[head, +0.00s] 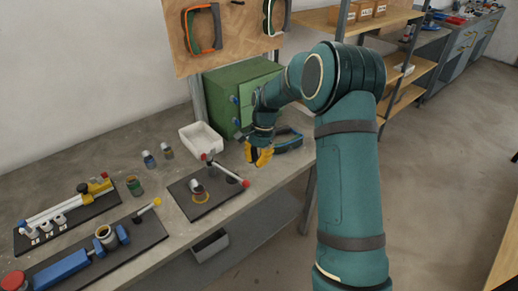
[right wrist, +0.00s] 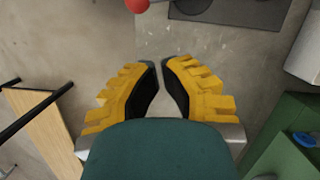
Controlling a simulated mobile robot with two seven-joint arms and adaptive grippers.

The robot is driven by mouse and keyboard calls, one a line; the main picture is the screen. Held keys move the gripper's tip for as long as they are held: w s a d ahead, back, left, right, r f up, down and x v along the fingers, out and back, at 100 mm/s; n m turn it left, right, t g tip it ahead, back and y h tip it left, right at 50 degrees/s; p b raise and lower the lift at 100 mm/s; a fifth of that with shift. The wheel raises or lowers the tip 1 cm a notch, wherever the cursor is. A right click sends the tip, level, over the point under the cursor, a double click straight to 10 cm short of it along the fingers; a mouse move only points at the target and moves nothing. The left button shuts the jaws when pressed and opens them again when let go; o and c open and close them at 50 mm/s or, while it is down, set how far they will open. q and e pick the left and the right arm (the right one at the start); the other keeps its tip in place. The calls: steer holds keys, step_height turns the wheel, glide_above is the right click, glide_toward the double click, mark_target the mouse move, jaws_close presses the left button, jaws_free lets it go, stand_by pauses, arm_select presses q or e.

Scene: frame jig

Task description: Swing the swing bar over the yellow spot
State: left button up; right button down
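The swing bar (head: 226,171) is a silver rod with a red knob (head: 245,183) at its near right end and another red end at its far left. It lies slantwise over the right part of a small black plate (head: 222,196). A pale upright post stands by the ring. My right gripper (head: 259,155) is beyond the near knob, apart from it. In the right wrist view its fingers (right wrist: 159,63) are empty with a narrow gap. A red knob (right wrist: 137,5) shows there at the top edge. My left gripper is out of view.
Left of the plate are jigs with a blue clamp (head: 62,269) and white parts, and small containers (head: 150,160). A white bin (head: 201,138) and green cabinet (head: 240,90) stand behind. A blue-and-black tool (head: 288,141) lies right of my gripper. The bench's front edge is close.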

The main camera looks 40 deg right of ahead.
mark_target(227, 173)
steer(key=a+f, duration=0.1)
steer(key=s+a+f, duration=0.1)
steer(key=shift+a+f+b, duration=0.1)
steer(key=shift+a+b, duration=0.2)
steer(key=shift+a, duration=0.1)
steer(key=shift+s+a+f, duration=0.1)
steer(key=shift+a+f, duration=0.05)
steer(key=shift+a, duration=0.35)
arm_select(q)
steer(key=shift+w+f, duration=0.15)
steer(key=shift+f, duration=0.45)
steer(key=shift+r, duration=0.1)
arm_select(e)
steer(key=shift+a, duration=0.1)
